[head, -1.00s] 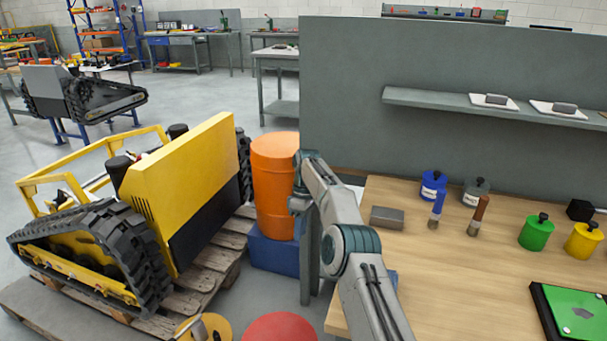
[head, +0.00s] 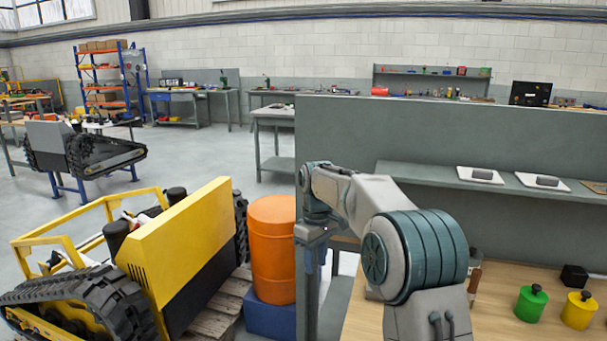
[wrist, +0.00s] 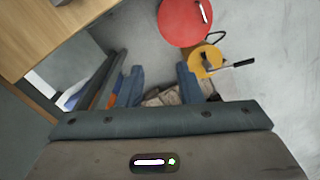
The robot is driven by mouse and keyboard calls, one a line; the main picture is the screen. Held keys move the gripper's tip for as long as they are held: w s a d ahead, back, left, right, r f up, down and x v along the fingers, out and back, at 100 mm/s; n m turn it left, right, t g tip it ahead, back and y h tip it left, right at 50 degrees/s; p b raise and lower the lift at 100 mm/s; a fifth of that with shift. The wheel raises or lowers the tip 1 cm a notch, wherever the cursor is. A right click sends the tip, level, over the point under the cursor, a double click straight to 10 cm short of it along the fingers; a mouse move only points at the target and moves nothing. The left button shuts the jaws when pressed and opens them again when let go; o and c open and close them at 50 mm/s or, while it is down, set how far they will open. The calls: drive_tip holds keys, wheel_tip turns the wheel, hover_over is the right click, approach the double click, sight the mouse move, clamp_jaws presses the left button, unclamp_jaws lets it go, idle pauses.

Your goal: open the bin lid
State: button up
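A round red disc (wrist: 180,24), which looks like a bin lid seen from above, lies at the top of the wrist view. A pale bar-like handle shows near its right edge. I cannot tell whether it is shut on a bin. My gripper (wrist: 159,86) points down with its two blue fingers spread apart and nothing between them. The disc is beyond the fingertips, apart from them. In the head view the red disc is out of frame, and my gripper is mostly hidden by my wrist beside the bench end.
A yellow round object with a dark handle (wrist: 203,62) sits beside the red disc. An orange drum (head: 272,250) stands on a blue base left of my arm. A yellow tracked carrier (head: 185,260) is further left. A wooden bench (head: 510,320) with a grey panel (head: 340,140) is on the right.

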drive_tip(key=s+d+r+m+t+p, duration=0.1)
drive_tip(key=s+d+r+m+p, duration=0.1)
drive_tip(key=s+d+r, duration=0.35)
drive_tip(key=s+d+m+t+p, duration=0.1)
drive_tip(key=s+d+m+p, duration=0.2)
drive_tip(key=s, duration=1)
drive_tip(key=s+d+r+m+t+p, duration=0.1)
drive_tip(key=s+d+m+p, duration=0.2)
drive_tip(key=s, duration=1)
drive_tip(key=shift+d+r+m+t, duration=0.2)
drive_tip(key=shift+r+m+t, duration=0.1)
drive_tip(key=shift+m, duration=0.6)
drive_tip(key=shift+s+f, duration=0.15)
drive_tip(key=shift+s, duration=0.15)
clamp_jaws()
drive_tip(key=shift+f, duration=0.1)
